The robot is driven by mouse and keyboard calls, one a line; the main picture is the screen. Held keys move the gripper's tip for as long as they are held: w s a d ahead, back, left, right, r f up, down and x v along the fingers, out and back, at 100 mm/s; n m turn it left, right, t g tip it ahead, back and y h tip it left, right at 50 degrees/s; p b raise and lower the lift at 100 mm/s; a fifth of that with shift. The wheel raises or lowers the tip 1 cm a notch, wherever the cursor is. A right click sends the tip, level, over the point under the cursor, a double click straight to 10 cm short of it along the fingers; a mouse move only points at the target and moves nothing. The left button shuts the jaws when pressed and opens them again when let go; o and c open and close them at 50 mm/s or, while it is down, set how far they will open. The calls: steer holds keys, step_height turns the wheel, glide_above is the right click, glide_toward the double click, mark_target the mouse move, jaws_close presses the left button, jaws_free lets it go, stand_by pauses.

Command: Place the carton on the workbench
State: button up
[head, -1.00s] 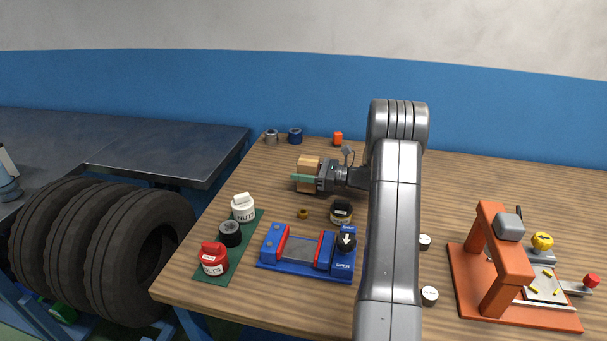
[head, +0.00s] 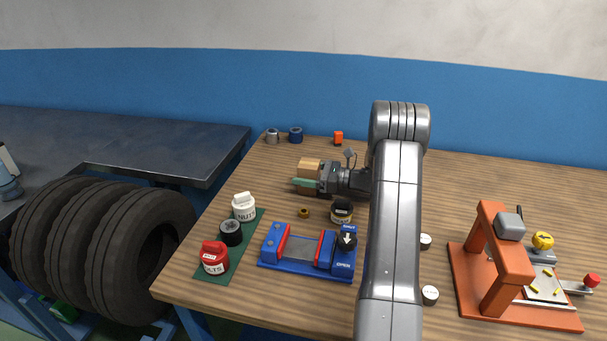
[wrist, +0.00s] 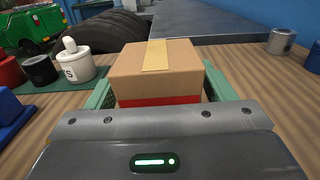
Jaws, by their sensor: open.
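The carton (head: 310,165) is a small brown box with a tan tape strip, seen on the wooden workbench (head: 480,180) toward its back left. In the wrist view the carton (wrist: 155,68) is upright, with a red band low on its near side. My gripper (head: 308,182) is at the carton, its green fingers open. In the wrist view the fingers (wrist: 155,90) lie to the left and right of the carton's near part. Whether they touch it I cannot tell. The carton's underside is hidden.
A white jar (head: 243,207), a black jar (head: 231,233) and a red jar (head: 214,258) stand on a green mat at the left edge. A blue vise-like fixture (head: 305,250) is in front. An orange press (head: 500,265) stands right. Small cans (head: 295,135) are behind.

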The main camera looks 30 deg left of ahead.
steer(key=b+v, duration=0.1)
steer(key=v, duration=1)
steer(key=shift+d, duration=0.3)
